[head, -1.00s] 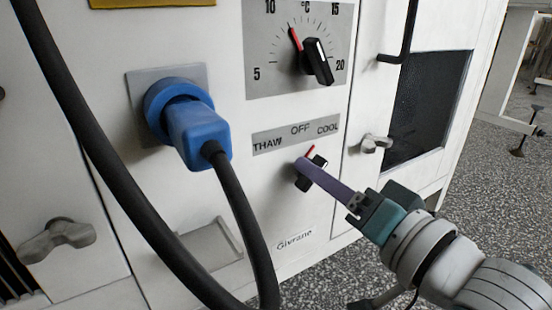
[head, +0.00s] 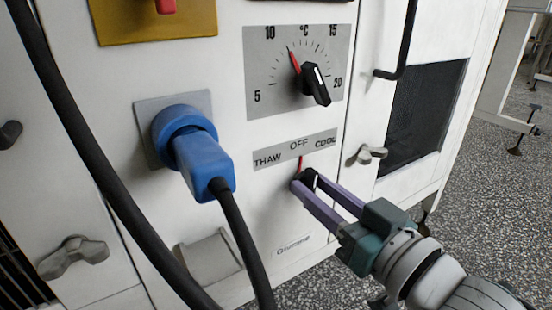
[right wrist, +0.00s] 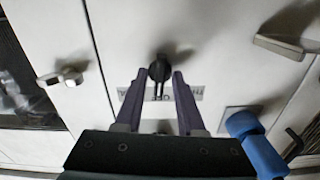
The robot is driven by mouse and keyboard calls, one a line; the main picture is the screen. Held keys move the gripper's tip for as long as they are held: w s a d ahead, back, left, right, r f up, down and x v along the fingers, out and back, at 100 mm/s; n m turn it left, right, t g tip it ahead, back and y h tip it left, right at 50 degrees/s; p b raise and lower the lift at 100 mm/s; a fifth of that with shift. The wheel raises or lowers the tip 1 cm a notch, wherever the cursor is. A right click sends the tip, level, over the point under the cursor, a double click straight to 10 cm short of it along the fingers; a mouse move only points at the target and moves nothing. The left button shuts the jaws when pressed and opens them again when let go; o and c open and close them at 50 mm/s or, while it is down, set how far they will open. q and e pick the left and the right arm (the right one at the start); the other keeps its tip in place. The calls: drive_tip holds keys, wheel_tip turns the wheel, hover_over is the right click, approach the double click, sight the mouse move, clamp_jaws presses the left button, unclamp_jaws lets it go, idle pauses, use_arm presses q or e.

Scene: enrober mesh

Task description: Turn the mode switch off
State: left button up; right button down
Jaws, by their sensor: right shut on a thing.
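The mode switch (head: 309,179) is a small black knob below a grey label strip (head: 267,160) reading THAW, OFF and COOL. Its red pointer line stands nearly upright, just under the word OFF. My right gripper (head: 306,182) comes in from the lower right, with its two purple fingers shut on the knob, one on either side. The fingers partly hide the knob in the head view. In the right wrist view the dark knob (right wrist: 160,67) sits between the fingertips of my right gripper (right wrist: 159,76). My left gripper is not in view.
A blue plug (head: 198,155) with a thick black cable (head: 245,245) stands out left of the switch. A temperature dial (head: 314,84) is above. A wing latch (head: 366,154) and a black handle (head: 402,45) are to the right. Speckled floor lies open at right.

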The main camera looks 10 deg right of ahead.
drive_tip(key=shift+n, duration=0.6)
drive_tip(key=c, duration=0.9)
unclamp_jaws()
drive_tip(key=shift+s+d+r+p, duration=0.1)
drive_tip(key=shift+s+p, duration=0.15)
drive_tip(key=shift+p, duration=0.1)
drive_tip(key=p+v, duration=0.4)
drive_tip(key=v, duration=0.5)
drive_tip(key=shift+s, duration=0.2)
